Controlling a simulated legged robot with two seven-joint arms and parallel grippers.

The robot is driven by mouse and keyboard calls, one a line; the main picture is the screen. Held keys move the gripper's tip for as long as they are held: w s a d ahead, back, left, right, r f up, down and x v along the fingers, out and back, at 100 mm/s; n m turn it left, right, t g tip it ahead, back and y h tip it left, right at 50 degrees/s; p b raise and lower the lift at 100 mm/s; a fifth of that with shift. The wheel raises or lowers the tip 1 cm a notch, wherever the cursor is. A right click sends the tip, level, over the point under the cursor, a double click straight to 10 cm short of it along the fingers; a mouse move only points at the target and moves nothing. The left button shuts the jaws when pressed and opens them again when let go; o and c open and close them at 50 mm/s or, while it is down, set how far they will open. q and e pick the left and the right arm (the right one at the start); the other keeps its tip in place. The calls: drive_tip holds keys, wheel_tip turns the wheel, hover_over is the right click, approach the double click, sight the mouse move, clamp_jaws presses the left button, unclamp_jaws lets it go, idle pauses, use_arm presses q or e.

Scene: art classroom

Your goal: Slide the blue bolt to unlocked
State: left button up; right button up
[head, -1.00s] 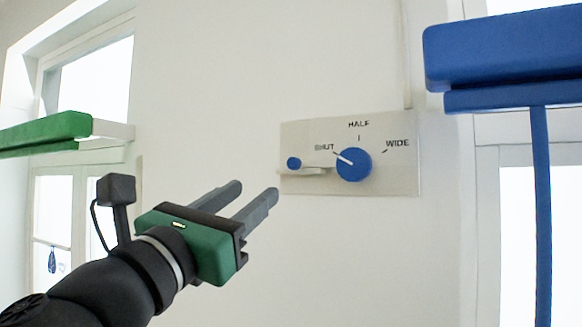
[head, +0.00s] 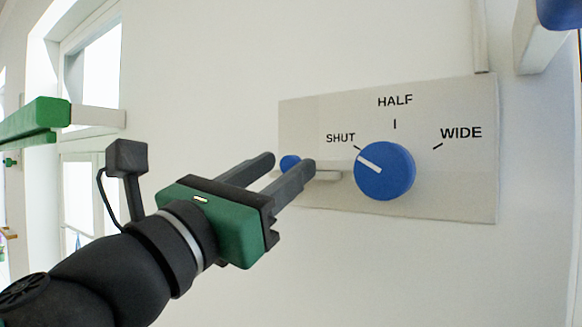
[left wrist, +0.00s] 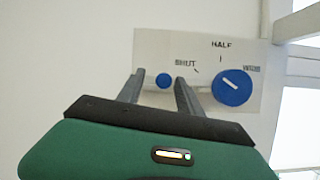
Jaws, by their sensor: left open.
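The blue bolt knob (head: 290,162) sits at the left end of a wall panel (head: 450,203), on a pale slide bar (head: 328,175). In the head view my left gripper (head: 289,166) partly covers it. In the left wrist view the bolt knob (left wrist: 164,80) shows between the two fingertips of my left gripper (left wrist: 160,77), which is open and empty. I cannot tell whether a finger touches it. A larger blue dial (head: 385,171) has its white pointer turned toward SHUT. My right gripper is not in view.
The panel carries the labels SHUT, HALF and WIDE (head: 461,132). A green shelf-like piece (head: 35,118) is at the left by the window, and a blue piece (head: 560,10) is at the top right. The wall (head: 390,270) below the panel is bare.

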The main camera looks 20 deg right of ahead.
use_arm(q)
drive_tip(key=shift+a, duration=0.15)
drive_tip(key=shift+c, duration=0.3)
drive_tip(key=shift+a, duration=0.15)
drive_tip(key=shift+c, duration=1.1)
drive_tip(key=shift+s, duration=0.2)
drive_tip(key=c, duration=0.5)
drive_tip(key=shift+s+d, duration=0.2)
drive_tip(key=shift+d, duration=0.15)
clamp_jaws()
drive_tip(key=shift+w+a, duration=0.1)
drive_tip(key=shift+w, duration=0.1)
